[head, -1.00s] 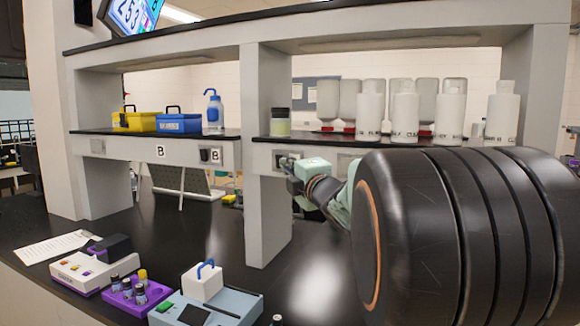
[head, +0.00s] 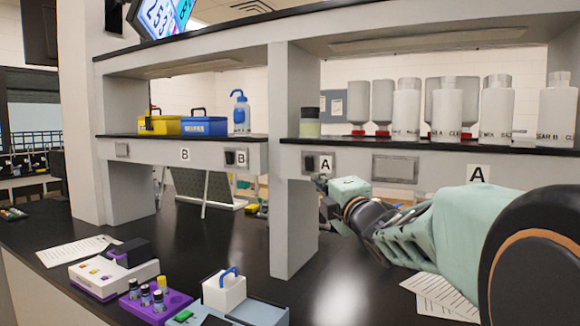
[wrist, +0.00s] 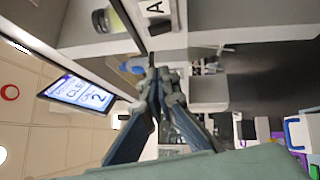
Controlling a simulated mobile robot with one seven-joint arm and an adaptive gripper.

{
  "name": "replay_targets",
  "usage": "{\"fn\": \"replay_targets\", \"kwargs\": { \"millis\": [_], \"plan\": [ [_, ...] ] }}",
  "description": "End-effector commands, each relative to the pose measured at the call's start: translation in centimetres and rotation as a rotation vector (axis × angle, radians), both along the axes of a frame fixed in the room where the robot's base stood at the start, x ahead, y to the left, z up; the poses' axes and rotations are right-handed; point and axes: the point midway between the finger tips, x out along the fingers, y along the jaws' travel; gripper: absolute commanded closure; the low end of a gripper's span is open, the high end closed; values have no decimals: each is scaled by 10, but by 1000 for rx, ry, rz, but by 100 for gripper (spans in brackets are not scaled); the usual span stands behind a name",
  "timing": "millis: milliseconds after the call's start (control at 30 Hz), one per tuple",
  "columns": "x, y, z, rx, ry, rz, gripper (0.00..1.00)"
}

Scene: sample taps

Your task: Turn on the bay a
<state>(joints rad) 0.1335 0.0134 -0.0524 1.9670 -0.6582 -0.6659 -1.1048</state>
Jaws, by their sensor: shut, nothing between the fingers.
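The bay A switch plate (head: 319,162) is on the front of the right shelf, just right of the middle post. My gripper (head: 322,183) is shut and empty, just below this plate, and appears apart from the switch.
A similar plate marked B (head: 236,158) is on the left shelf. The middle post (head: 292,230) stands close to my gripper. White bottles (head: 406,110) and a green-filled jar (head: 310,122) stand on the right shelf. Bench devices (head: 110,270) are at front left.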

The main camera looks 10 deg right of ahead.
Motion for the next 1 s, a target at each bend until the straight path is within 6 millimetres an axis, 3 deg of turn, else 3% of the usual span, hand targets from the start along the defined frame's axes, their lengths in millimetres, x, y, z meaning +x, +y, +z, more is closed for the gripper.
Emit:
{"fn": "replay_targets", "kwargs": {
  "millis": [167, 667, 1000],
  "plan": [
    [16, 3, 2, 1, 1, 1, 100],
    [98, 21, 14, 1, 2, 1, 100],
    [126, 0, 21, 0, 0, 0, 100]
  ]
}}
